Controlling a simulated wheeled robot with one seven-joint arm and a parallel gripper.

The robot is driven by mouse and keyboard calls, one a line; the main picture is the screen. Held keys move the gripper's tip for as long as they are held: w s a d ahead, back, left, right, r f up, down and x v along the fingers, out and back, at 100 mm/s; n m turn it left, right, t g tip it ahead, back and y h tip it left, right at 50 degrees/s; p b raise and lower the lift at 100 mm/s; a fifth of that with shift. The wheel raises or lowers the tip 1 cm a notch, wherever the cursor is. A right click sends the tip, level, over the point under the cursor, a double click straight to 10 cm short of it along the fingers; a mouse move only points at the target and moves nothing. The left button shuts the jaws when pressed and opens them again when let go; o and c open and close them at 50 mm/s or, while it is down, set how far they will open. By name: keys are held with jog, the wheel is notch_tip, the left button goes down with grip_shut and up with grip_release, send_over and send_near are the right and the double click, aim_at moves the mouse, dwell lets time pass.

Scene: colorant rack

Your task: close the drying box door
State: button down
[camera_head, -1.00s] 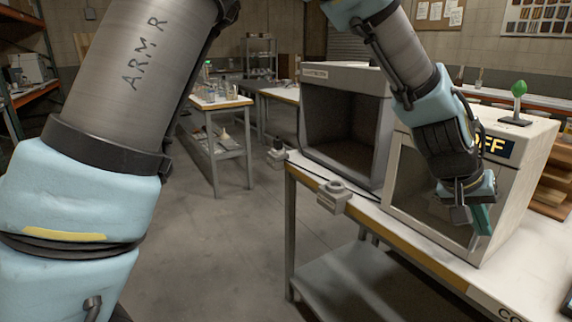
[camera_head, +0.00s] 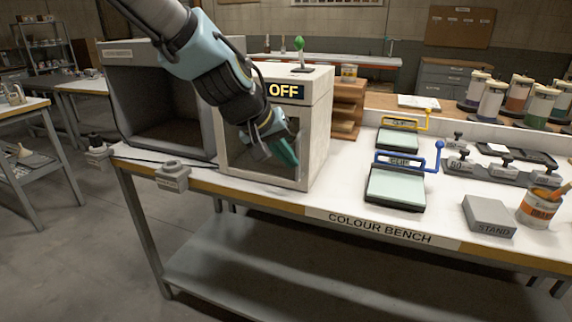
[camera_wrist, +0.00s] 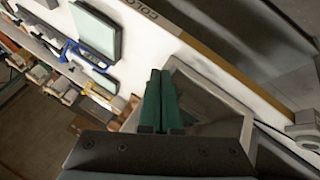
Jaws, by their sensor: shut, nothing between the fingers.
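The drying box (camera_head: 318,125) is the white box on the bench, with a lit OFF sign and a green-knobbed lever (camera_head: 299,50) on top. Its front has a pale frame around a dark window or opening. I cannot tell whether a door pane fills it. My gripper (camera_head: 288,156) is at the right part of this front, its green fingers shut and empty, pointing down to the right. In the wrist view the fingers (camera_wrist: 160,98) lie together beside the box's frame (camera_wrist: 215,88). My arm hides the upper left of the front. Contact is unclear.
A grey open-fronted booth (camera_head: 112,95) stands left of the box. A small grey block fitting (camera_head: 172,178) sits at the bench's front edge. To the right are a blue-handled frame (camera_head: 395,187), a yellow-handled frame (camera_head: 398,140) and a stand block (camera_head: 489,215). Bare bench top lies between.

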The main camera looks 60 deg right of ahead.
jog(key=s+a+r+b, duration=0.1)
jog(key=s+a+r, duration=0.2)
jog(key=r, duration=0.3)
jog(key=shift+a, duration=0.3)
jog(key=w+a+f+n+t+y, duration=0.2)
jog(key=w+a+f+n, duration=0.15)
jog(key=w+a, duration=0.85)
jog(key=w+a+f+n+t+y, duration=0.15)
jog(key=w+a+f, duration=0.35)
jog(key=w+a, duration=0.75)
jog(key=w+a+f+n+y, duration=0.1)
jog(key=a+f+n, duration=0.1)
jog(key=a, duration=1.1)
jog(key=w+a+f+n+y, duration=0.1)
jog(key=a+f+n+y, duration=0.1)
jog(key=a, duration=1.2)
jog(key=shift+w+f+n, duration=0.3)
jog(key=shift+f+n, duration=0.4)
jog(key=shift+f, duration=0.15)
jog(key=shift+d+y, duration=0.1)
jog(key=shift+y, duration=0.15)
